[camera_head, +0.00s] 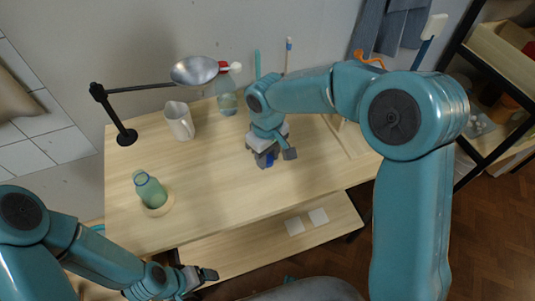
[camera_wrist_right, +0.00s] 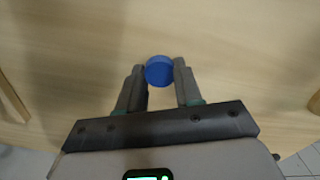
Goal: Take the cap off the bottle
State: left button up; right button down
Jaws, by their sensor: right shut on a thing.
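The green translucent bottle (camera_head: 151,190) stands on a round wooden base at the left of the table, its neck bare at the top. A round blue cap (camera_wrist_right: 159,71) is between the fingertips of my right gripper (camera_wrist_right: 160,72) in the wrist view. In the head view, my right gripper (camera_head: 270,157) is over the middle of the table, well right of the bottle, and the blue cap (camera_head: 270,159) shows partly between its fingers. My left gripper (camera_head: 203,276) is low, in front of the table edge, apart from the bottle; its finger gap is unclear.
A white pitcher (camera_head: 180,121) stands behind the bottle. A black lamp arm (camera_head: 140,89) with a metal bowl-like shade (camera_head: 194,70) reaches over the back, near a clear bottle with a red top (camera_head: 227,101). The table centre (camera_head: 222,165) is clear.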

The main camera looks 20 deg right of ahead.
jog(key=c, duration=0.8)
grip_release()
jog(key=shift+f, duration=0.15)
jog(key=shift+o, duration=0.2)
jog(key=shift+r, duration=0.45)
notch_tip(320, 180, up, 12)
jog(key=shift+f+p, duration=0.2)
jog(key=shift+p, duration=0.15)
